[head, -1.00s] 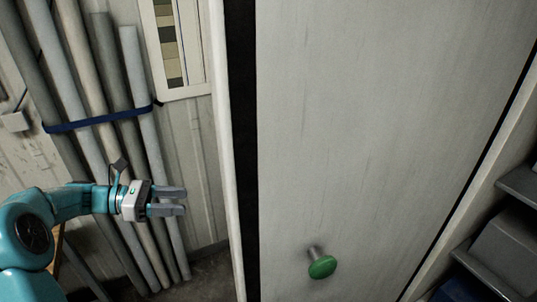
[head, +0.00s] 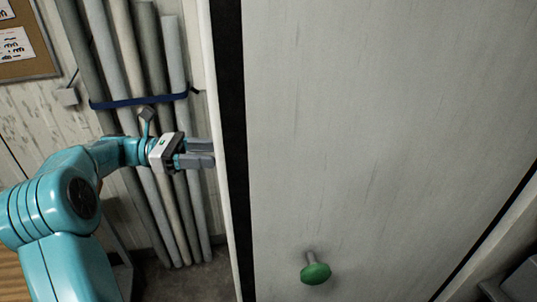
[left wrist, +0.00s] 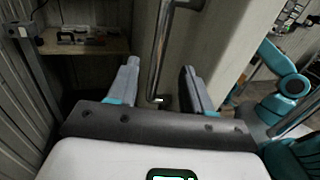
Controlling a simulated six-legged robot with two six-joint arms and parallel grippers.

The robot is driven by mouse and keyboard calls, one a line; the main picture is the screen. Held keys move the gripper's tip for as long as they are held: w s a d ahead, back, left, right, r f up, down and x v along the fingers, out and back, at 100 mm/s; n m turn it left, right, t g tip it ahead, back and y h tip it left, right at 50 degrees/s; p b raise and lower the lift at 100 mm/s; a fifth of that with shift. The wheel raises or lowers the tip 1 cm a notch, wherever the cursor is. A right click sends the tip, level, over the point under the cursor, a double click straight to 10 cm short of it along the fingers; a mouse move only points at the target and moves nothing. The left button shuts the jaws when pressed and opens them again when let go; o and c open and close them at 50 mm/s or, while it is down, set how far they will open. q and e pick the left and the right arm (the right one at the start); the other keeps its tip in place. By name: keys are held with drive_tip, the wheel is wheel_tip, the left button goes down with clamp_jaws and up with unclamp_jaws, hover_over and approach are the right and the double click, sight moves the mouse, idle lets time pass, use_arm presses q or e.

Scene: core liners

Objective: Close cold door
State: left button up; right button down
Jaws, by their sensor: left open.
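The cold door (head: 370,130) is a large pale panel filling the middle and right of the head view, with a dark seal strip (head: 230,110) along its left edge. A green round knob (head: 315,273) stands out from its inner face. My left gripper (head: 212,153) is open, its fingers pointing at the door's left edge. In the left wrist view, a vertical metal bar handle (left wrist: 161,50) shows between the open fingers (left wrist: 160,68), beside the pale door face (left wrist: 212,50). I cannot tell whether the fingers touch anything. My right gripper is not in view.
Several long tubes (head: 150,60) lean on the wall behind my left arm, held by a blue strap (head: 135,101). A notice board (head: 25,42) hangs at the far left. A wooden shelf (left wrist: 85,46) with tools shows in the left wrist view.

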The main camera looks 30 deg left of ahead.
use_arm(q)
drive_tip(key=p+x, duration=0.1)
drive_tip(key=x, duration=1.2)
drive_tip(key=shift+s, duration=0.15)
drive_tip(key=shift+d, duration=0.25)
drive_tip(key=shift+c, duration=0.9)
drive_tip(key=shift+r, duration=0.1)
clamp_jaws()
